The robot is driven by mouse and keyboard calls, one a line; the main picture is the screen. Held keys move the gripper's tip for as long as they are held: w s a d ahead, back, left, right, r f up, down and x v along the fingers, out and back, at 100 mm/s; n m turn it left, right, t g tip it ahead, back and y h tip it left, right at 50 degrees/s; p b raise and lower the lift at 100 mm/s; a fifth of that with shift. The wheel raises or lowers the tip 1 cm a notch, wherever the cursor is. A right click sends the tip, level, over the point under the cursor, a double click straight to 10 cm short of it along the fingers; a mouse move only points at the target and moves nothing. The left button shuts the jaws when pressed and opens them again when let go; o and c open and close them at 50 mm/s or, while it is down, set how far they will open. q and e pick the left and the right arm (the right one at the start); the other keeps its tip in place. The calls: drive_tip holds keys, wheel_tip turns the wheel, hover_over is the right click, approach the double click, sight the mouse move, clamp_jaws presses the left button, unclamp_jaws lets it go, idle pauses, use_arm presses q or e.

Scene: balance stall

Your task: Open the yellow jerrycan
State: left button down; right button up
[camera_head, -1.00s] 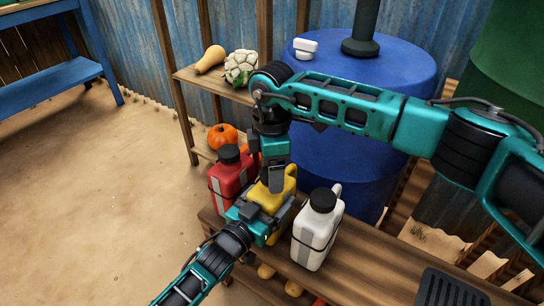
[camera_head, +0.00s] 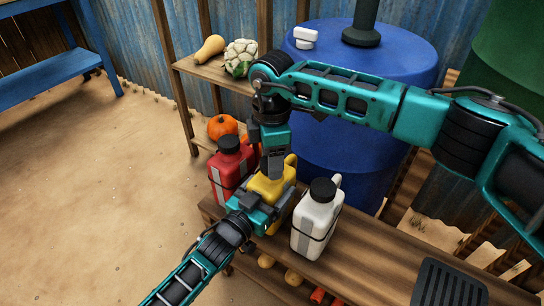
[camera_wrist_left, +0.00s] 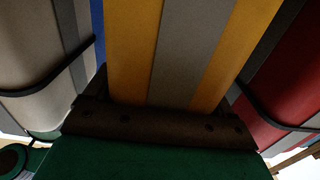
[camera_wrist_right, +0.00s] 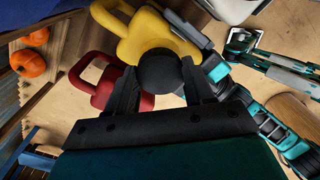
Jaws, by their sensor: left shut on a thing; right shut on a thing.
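The yellow jerrycan (camera_head: 284,180) stands upright on the wooden bench between a red and a white jerrycan. My left gripper (camera_head: 262,207) is shut around its body from the front. In the left wrist view its yellow side with a grey stripe (camera_wrist_left: 180,60) fills the space between the fingers. My right gripper (camera_head: 272,172) points down from above onto its top. In the right wrist view the dark round cap (camera_wrist_right: 160,72) sits between the fingers, which are shut on it. The yellow handle (camera_wrist_right: 118,20) shows beside the cap. In the head view my right gripper hides the cap.
The red jerrycan (camera_head: 226,170) stands close on the left, the white jerrycan (camera_head: 317,220) close on the right. Behind are a blue barrel (camera_head: 400,80) and a shelf with vegetables (camera_head: 205,68). A dark slotted mat (camera_head: 446,285) lies at the bench's right; bare bench (camera_head: 375,262) lies before it.

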drive_tip(key=n, duration=0.6)
drive_tip(key=shift+n, duration=0.3)
drive_tip(key=n, duration=0.3)
drive_tip(key=shift+n, duration=0.4)
drive_tip(key=n, duration=0.3)
drive_tip(key=shift+n, duration=0.3)
drive_tip(key=n, duration=0.3)
drive_tip(key=shift+n, duration=0.4)
drive_tip(key=n, duration=0.3)
drive_tip(key=shift+r+n, duration=0.1)
drive_tip(key=shift+n, duration=0.3)
drive_tip(key=n, duration=0.3)
drive_tip(key=shift+n, duration=0.3)
drive_tip(key=n, duration=0.3)
drive_tip(key=shift+n, duration=0.4)
drive_tip(key=n, duration=0.5)
drive_tip(key=shift+n, duration=0.3)
drive_tip(key=n, duration=0.3)
drive_tip(key=shift+n, duration=0.4)
drive_tip(key=n, duration=0.3)
drive_tip(key=shift+n, duration=0.3)
drive_tip(key=n, duration=0.5)
drive_tip(key=shift+n, duration=0.3)
drive_tip(key=n, duration=0.6)
